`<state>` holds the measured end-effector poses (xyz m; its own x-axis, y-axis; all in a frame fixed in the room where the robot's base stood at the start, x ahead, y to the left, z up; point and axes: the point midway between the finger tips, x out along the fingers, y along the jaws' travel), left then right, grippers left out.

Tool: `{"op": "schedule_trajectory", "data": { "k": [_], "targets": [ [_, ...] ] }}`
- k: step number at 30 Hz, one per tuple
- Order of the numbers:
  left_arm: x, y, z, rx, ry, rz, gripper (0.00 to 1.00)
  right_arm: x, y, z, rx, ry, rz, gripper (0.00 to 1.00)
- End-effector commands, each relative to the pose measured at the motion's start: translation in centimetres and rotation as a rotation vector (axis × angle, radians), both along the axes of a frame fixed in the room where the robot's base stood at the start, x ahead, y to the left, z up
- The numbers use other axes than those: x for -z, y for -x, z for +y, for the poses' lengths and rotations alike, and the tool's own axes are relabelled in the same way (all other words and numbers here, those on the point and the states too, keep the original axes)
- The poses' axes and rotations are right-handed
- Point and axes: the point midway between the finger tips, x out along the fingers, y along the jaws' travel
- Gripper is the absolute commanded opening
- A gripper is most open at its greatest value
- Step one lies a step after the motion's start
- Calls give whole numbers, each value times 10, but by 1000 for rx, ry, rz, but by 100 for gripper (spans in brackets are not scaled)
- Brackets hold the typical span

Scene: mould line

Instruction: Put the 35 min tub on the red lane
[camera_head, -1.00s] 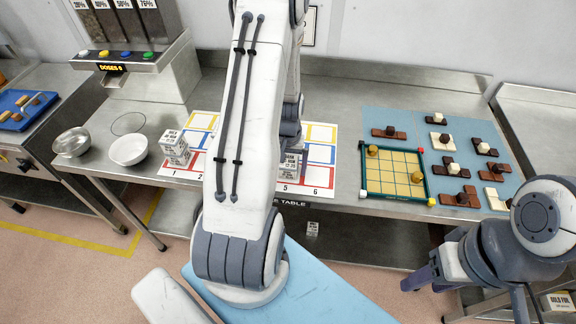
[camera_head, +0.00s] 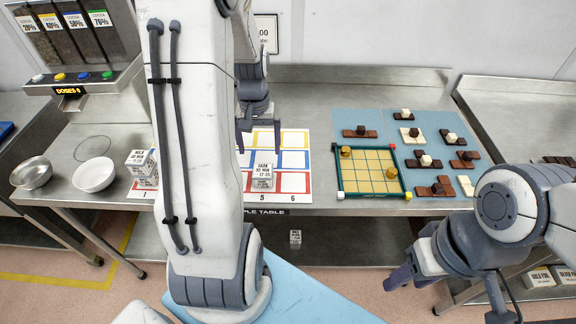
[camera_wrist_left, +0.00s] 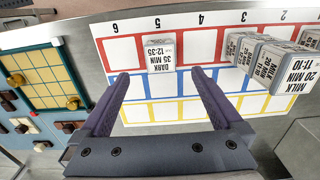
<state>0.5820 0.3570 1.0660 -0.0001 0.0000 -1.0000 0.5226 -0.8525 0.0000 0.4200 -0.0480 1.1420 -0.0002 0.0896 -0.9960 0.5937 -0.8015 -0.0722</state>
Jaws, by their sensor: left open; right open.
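The 35 min tub (camera_head: 263,176), a small white block marked DARK 35 MIN 12:35, stands upright in the red row of the numbered mat (camera_head: 303,198), at column 5. It also shows in the left wrist view (camera_wrist_left: 160,55). My left gripper (camera_head: 259,132) is open and empty, above and behind the tub, apart from it. In the left wrist view its fingers (camera_wrist_left: 158,88) are spread over the blue row, with the tub beyond their tips. My right gripper (camera_head: 412,290) is open, low at the right in front of the table, with nothing visible in it.
Several MILK 20 MIN tubs (camera_wrist_left: 285,65) stand on the mat's lower-numbered columns; my left arm hides part of the mat. A game board (camera_head: 370,195) and chocolate pieces lie right. A white bowl (camera_head: 94,174) and metal bowl (camera_head: 32,174) stand left. Column 6 is clear.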

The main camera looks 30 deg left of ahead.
Motion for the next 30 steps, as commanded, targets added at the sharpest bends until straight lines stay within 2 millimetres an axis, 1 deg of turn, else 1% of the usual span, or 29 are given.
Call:
{"op": "schedule_trajectory", "data": {
  "k": [4,5,7,8,11,12,13,14,15,17,18,20,21,24,25,27,30],
  "targets": [
    [-2,-1,-3,7,0,0,100,0,0,0,0,0,0,50],
    [-3,-1,-6,17,0,-1,100,0,0,0,0,0,0,50],
    [-8,-5,-23,63,0,-5,100,0,0,0,0,0,0,50],
    [-11,-6,-35,94,1,-8,100,0,0,0,0,0,0,50],
    [-26,-8,-89,240,5,-19,100,0,0,0,0,0,0,50],
    [-33,-4,-115,313,8,-24,100,0,0,0,0,0,0,50],
    [-38,0,-135,370,10,-27,100,0,0,0,0,0,0,50],
    [-43,6,-154,428,13,-32,100,0,0,0,0,0,0,50],
    [-49,15,-179,505,18,-36,100,0,0,0,0,0,0,50],
    [-56,33,-212,619,26,-42,100,0,0,0,0,0,0,50],
    [-60,47,-232,694,32,-45,100,0,0,0,0,0,0,50],
    [-66,70,-256,803,40,-49,100,0,0,0,0,0,0,50],
    [-69,85,-270,871,46,-52,100,0,0,0,0,0,0,50],
    [-73,120,-293,1015,61,-55,100,0,0,0,0,0,0,50],
    [-74,128,-297,1049,65,-55,100,0,0,0,0,0,0,50],
    [-75,145,-304,1115,72,-56,100,0,0,0,0,0,0,50],
    [-76,159,-308,1170,77,-54,100,0,0,0,0,0,0,50]
  ]
}}
